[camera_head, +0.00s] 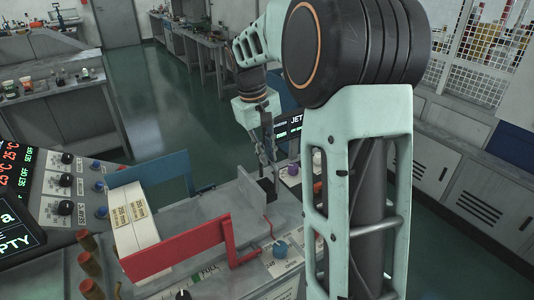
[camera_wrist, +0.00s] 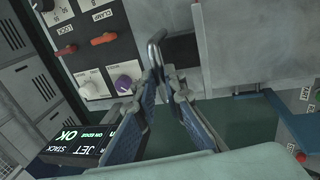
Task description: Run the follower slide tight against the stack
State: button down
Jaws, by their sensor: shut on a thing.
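The stack (camera_head: 135,217) is a pale block of pieces with yellow labels, standing in the machine trough at the left in the head view. A grey upright plate (camera_head: 251,197), seemingly the follower slide, stands to its right with a clear gap of trough between them. My gripper (camera_head: 268,168) is over the right end of this plate. In the wrist view my gripper (camera_wrist: 168,88) is shut on a bent metal handle (camera_wrist: 155,50) beside a large grey plate (camera_wrist: 242,45). How the handle joins the plate is partly hidden.
A red bar (camera_head: 175,250) runs along the trough's near side, a blue panel (camera_head: 150,172) along its far side. Knobs, including a purple one (camera_wrist: 123,84), and a display reading JET STACK, OK (camera_wrist: 75,143) lie close to my gripper.

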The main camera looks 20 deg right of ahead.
jog(key=shift+a, duration=0.1)
jog(key=s+a, duration=0.2)
jog(key=a, duration=1)
jog(key=s+a, duration=0.3)
jog(key=a, duration=1)
jog(key=shift+a, duration=0.25)
jog(key=c, duration=2)
grip_release()
jog(key=shift+r, duration=0.1)
jog(key=r, duration=0.4)
jog(key=a+r, duration=0.1)
jog(key=r, duration=0.2)
jog(key=a+r, duration=0.1)
jog(key=r, duration=0.3)
jog(key=shift+s+a+r, duration=0.15)
jog(key=shift+s+r, duration=0.05)
jog(key=shift+r, duration=0.15)
